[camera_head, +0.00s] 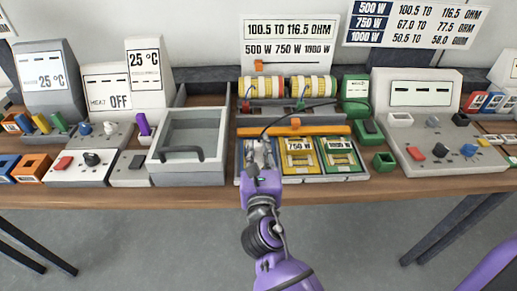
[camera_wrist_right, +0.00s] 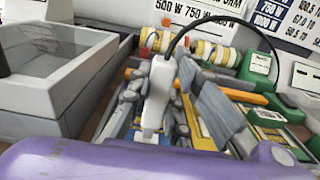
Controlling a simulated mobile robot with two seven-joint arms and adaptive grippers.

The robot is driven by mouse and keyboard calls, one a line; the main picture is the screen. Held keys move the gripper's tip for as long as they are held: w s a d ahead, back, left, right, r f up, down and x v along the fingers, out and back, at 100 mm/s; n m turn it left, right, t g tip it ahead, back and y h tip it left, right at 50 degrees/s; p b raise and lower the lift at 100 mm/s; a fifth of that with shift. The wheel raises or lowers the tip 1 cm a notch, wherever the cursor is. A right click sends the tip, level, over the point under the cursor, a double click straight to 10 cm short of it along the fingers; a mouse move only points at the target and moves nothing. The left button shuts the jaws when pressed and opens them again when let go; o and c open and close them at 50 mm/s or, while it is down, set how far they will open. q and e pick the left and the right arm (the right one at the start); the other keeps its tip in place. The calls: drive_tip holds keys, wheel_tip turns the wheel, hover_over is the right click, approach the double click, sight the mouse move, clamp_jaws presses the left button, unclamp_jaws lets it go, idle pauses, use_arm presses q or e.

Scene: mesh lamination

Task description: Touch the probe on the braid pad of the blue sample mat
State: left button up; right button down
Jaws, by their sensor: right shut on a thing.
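My right gripper (camera_head: 262,157) is over the blue sample mat (camera_head: 248,151), the leftmost of three mats in a grey tray. It is shut on the probe, a pale body (camera_wrist_right: 159,88) standing between the fingers in the wrist view, with a black cable arching from its top. The probe points down toward the mat; a bit of blue (camera_wrist_right: 150,137) shows near its lower end. The gripper covers most of the blue mat, so I cannot make out the braid pad or tell whether the tip touches it. My left gripper is not in view.
A yellow 750 W mat (camera_head: 301,157) and a green mat (camera_head: 340,155) lie to the right. An orange bar (camera_head: 330,130) and wound coils (camera_head: 312,88) stand behind. A grey open-topped box (camera_head: 188,178) is to the left, a control panel (camera_head: 440,160) to the right.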

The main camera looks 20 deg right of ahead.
sight(259, 142)
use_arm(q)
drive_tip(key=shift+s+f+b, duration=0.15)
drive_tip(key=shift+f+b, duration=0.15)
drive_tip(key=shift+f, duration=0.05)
use_arm(e)
drive_tip(key=shift+f, duration=0.5)
idle(0.6)
wheel_tip(259, 142, up, 4)
drive_tip(key=p, duration=0.3)
drive_tip(key=shift+f, duration=0.15)
wheel_tip(259, 142, up, 2)
drive_tip(key=shift+r+p, duration=0.1)
drive_tip(key=shift+p, duration=0.9)
drive_tip(key=shift+r+p, duration=0.8)
drive_tip(key=shift+p, duration=0.05)
drive_tip(key=shift+f, duration=0.2)
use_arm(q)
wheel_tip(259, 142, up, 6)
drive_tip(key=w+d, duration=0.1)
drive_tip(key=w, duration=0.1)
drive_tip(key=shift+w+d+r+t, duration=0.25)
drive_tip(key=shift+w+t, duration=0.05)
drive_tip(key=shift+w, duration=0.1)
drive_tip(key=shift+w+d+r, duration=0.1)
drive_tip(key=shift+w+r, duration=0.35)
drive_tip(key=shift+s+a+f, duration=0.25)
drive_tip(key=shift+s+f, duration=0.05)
